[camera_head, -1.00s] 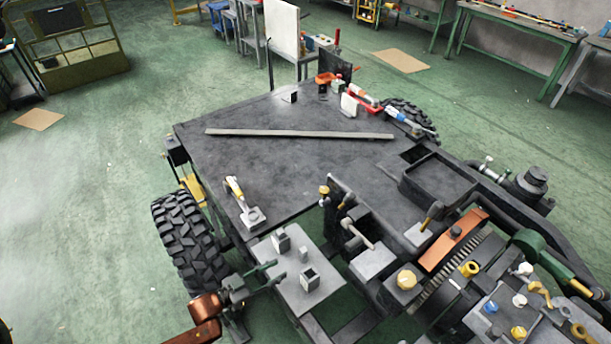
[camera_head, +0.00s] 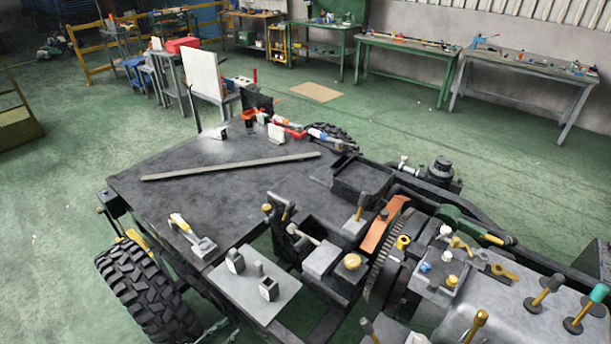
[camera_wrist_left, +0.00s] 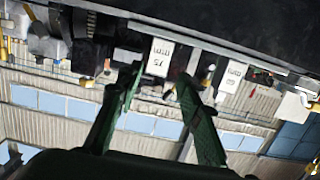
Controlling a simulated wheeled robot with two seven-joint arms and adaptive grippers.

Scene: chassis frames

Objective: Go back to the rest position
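My left gripper shows in the left wrist view (camera_wrist_left: 160,76) with its two green fingers spread apart and nothing visible between them. In the head view only a small piece of it (camera_head: 217,330) shows at the bottom edge, below the light grey plate (camera_head: 230,293) and beside the front tyre (camera_head: 150,295). White blocks marked in mm (camera_wrist_left: 159,57) appear beyond the fingers in the left wrist view; I cannot tell their distance. My right gripper is in neither view.
A vehicle chassis with a dark deck (camera_head: 190,190) fills the middle. A long flat bar (camera_head: 230,167) and a yellow-handled tool (camera_head: 190,233) lie on it. Engine parts (camera_head: 440,265) crowd the right. Green floor (camera_head: 60,210) is open at left; workbenches (camera_head: 410,50) line the back.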

